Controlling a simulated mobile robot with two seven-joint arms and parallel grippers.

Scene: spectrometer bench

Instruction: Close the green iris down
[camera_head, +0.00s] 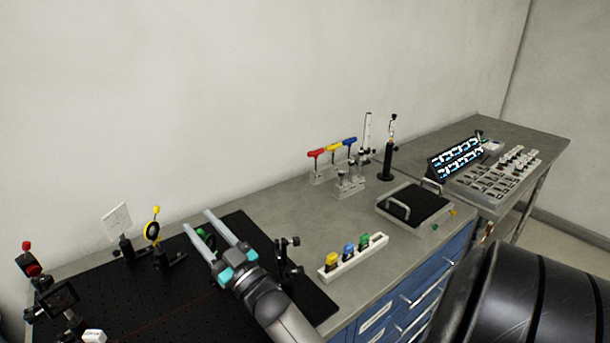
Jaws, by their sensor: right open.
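The green iris (202,233) stands on the black breadboard (130,293). Only a bit of its green part shows between the fingers of my right gripper, and the rest is hidden behind them. My right gripper (199,220) is open, its two long pale fingers pointing toward the wall, one on each side of the green part in this view. I cannot tell whether a finger touches it. The position of the iris lever cannot be made out. My left gripper is not in view.
A yellow iris (152,231) stands left of the green one, beside a white card (117,220). A dark post mount (287,263) is close right of my gripper. Red-topped mounts (28,262) stand at far left. A white rack (352,259) holds coloured pieces.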

